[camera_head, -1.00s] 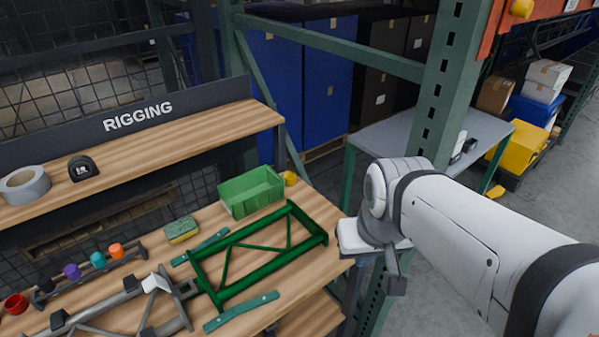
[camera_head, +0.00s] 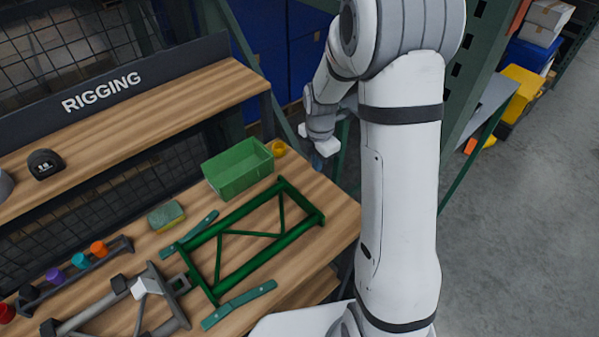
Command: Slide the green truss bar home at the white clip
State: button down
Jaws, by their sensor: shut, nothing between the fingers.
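The green truss bar (camera_head: 268,253), an open frame with diagonal braces, lies flat on the wooden bench. Its left end faces a grey truss section (camera_head: 88,312); small green end parts reach toward it. I cannot tell whether they touch. The white clip (camera_head: 139,287) sits on the grey section near that joint. Two flat teal-green strips (camera_head: 238,305) lie along the truss bar's sides near its left end. My gripper (camera_head: 317,162) hangs beyond the truss bar's right end, past the bench's right edge, apart from everything. It is small in view, shut and empty.
A green bin (camera_head: 238,170) stands behind the truss bar, with a yellow roll (camera_head: 278,148) beside it. A sponge (camera_head: 166,216) lies left of the bin. A rack with coloured caps (camera_head: 80,261) is at the left. A raised shelf (camera_head: 130,125) runs behind; a green post stands right.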

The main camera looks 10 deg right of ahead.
jog(key=shift+n, duration=0.7)
jog(key=f, duration=0.3)
jog(key=w+f+p, duration=0.1)
jog(key=f, duration=0.3)
jog(key=f+p, duration=0.1)
jog(key=f, duration=0.3)
jog(key=shift+w+f, duration=0.1)
jog(key=shift+w, duration=0.1)
jog(key=s+a, duration=0.1)
jog(key=a+p, duration=0.1)
jog(key=shift+s+a, duration=0.35)
jog(key=shift+a, duration=0.05)
jog(key=shift+s+a+f+p, duration=0.15)
jog(key=shift+s+a+p, duration=0.05)
jog(key=shift+a+p, duration=0.15)
jog(key=shift+d, duration=0.1)
